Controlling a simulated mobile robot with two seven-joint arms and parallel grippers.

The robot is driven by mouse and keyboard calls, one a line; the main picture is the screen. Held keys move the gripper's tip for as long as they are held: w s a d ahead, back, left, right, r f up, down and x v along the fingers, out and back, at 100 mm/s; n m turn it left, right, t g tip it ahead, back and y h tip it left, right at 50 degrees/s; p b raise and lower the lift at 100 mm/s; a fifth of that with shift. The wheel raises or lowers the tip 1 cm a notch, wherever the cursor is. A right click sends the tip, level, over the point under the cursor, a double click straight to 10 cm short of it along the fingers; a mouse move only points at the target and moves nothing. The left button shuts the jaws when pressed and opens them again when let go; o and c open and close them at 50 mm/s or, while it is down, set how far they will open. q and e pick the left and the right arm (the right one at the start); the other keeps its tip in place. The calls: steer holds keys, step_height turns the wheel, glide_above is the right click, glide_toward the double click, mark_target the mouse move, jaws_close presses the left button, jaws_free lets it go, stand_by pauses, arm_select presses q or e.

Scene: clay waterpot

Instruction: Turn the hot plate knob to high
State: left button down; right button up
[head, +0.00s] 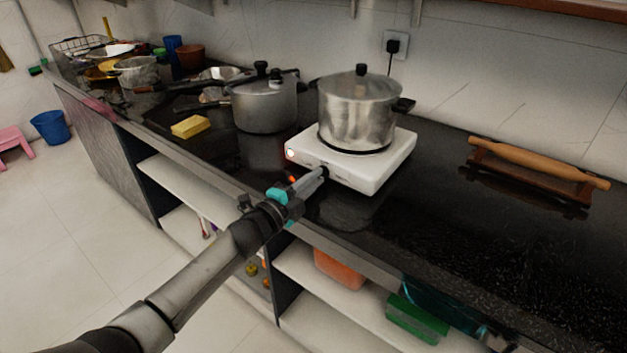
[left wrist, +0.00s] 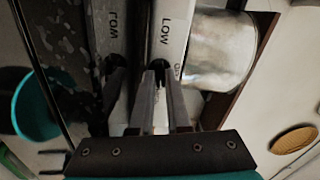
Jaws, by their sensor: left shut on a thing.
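The white hot plate (head: 365,179) stands on the dark counter. Its black knob (head: 325,172) is on the front face, and in the left wrist view the knob (left wrist: 158,65) sits between my fingers. My left gripper (head: 320,174) reaches in from the lower left and is shut on the knob. In the left wrist view, my left gripper (left wrist: 161,82) has a finger on each side of it. The word LOW shows above the knob there, and other lettering beside it is partly hidden by a finger. The knob's pointer is too small to tell. My right gripper is not seen.
A steel pot (head: 352,108) with a lid stands on the hot plate. A pressure cooker (head: 265,103) and yellow sponge (head: 190,126) are to its left. A rolling pin (head: 540,163) lies on a stand at the right. Open shelves are below the counter edge.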

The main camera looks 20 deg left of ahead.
arm_select(q)
steer(key=shift+m, duration=1.1)
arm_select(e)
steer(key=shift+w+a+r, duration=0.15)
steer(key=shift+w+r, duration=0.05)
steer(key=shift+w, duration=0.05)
arm_select(q)
steer(key=c, duration=0.9)
jaws_free()
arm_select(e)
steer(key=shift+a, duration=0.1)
arm_select(q)
steer(key=shift+f, duration=0.1)
